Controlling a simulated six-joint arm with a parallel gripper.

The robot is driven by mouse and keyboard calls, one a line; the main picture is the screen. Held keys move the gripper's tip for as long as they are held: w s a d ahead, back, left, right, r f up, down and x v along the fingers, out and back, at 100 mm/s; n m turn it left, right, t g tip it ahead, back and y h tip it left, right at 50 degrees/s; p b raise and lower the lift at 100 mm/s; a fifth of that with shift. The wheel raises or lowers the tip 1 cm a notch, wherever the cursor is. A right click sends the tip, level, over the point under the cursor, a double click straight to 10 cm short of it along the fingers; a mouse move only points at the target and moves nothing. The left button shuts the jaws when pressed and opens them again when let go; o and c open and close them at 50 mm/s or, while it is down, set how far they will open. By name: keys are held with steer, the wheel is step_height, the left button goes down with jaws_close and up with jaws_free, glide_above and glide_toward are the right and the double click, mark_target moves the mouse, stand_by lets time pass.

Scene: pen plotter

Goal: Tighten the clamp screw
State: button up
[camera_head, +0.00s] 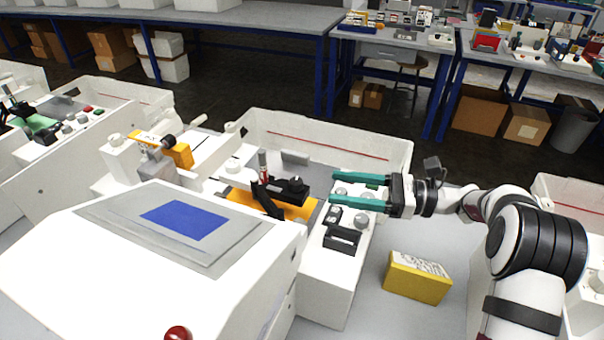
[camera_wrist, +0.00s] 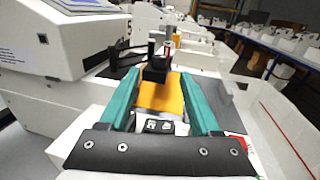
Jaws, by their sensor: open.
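A black knob, which looks like the clamp screw (camera_head: 296,184), sits on a black block on the orange carriage (camera_head: 301,211) of the pen plotter. A red-and-grey upright pen (camera_head: 263,165) stands just left of it. My gripper (camera_head: 332,187) has two teal fingers, spread open and pointing left, to the right of the knob and apart from it. In the wrist view, the black knob (camera_wrist: 157,66) shows ahead, between the tips of my open gripper (camera_wrist: 158,76). The orange carriage (camera_wrist: 161,96) lies beyond and below the fingers. Nothing is held.
The plotter's white housing with a blue screen (camera_head: 185,220) stands at the left front. A white control panel with knobs (camera_head: 330,258) lies under the fingers. The white tray wall (camera_head: 380,150) rises behind. A yellow box (camera_head: 416,283) lies on the table, with bare grey surface around it.

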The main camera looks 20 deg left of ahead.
mark_target(295, 181)
steer(key=a, duration=0.3)
steer(key=s+a, duration=0.1)
steer(key=a, duration=0.2)
steer(key=s+a, duration=0.1)
steer(key=a, duration=0.2)
steer(key=shift+a, duration=0.15)
jaws_close()
